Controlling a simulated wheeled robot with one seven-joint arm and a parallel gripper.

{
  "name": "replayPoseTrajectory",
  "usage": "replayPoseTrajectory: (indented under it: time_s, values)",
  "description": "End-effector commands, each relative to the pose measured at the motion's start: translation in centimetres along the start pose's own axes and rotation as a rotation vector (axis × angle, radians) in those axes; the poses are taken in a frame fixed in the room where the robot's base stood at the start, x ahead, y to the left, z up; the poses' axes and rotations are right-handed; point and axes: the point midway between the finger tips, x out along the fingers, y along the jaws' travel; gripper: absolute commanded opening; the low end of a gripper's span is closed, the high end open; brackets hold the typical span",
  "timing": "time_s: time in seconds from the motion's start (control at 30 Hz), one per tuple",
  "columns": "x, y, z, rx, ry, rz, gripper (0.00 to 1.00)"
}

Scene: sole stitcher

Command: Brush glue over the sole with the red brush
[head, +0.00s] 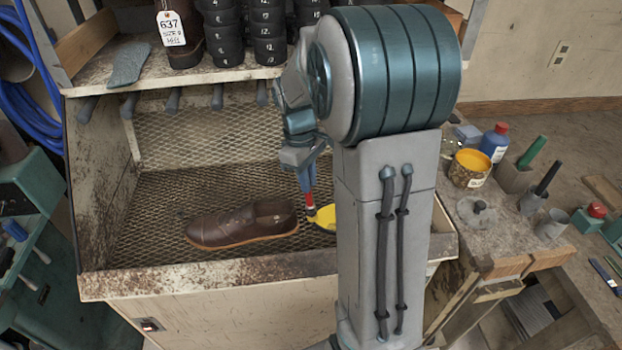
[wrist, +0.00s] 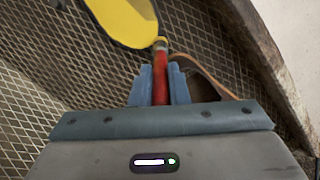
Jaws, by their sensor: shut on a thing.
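My gripper (head: 306,172) is shut on the red brush (head: 311,200), gripping its handle, and holds it head-down over the mesh bench. In the wrist view the red handle (wrist: 160,88) stands between the two blue fingers, with a metal band at its far end. A yellow sole-shaped piece (head: 325,217) lies by the brush's lower end, partly hidden behind my arm. It also shows at the top of the wrist view (wrist: 125,15). The brush end is right at its edge; I cannot tell whether they touch. A brown shoe (head: 243,224) lies just left of the brush.
The mesh (head: 160,190) sits in a booth with a raised, worn front edge (head: 170,278). A shelf with black stacked parts (head: 268,30) hangs above. On the right bench stand an orange-yellow pot (head: 470,168), a blue bottle (head: 495,142) and holders with green and black handles.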

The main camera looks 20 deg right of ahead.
Motion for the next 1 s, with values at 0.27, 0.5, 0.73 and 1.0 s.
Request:
replayPoseTrajectory:
  time_s: [0.27,0.5,0.73,1.0]
  values:
    - [-2.2,-0.1,0.2,-0.002,0.002,0.002,0.00]
    - [-3.8,-0.1,0.4,-0.003,0.002,0.002,0.00]
    - [-5.3,-0.2,0.6,-0.005,0.002,0.003,0.00]
    - [-6.4,-0.2,0.7,-0.006,0.002,0.003,0.00]
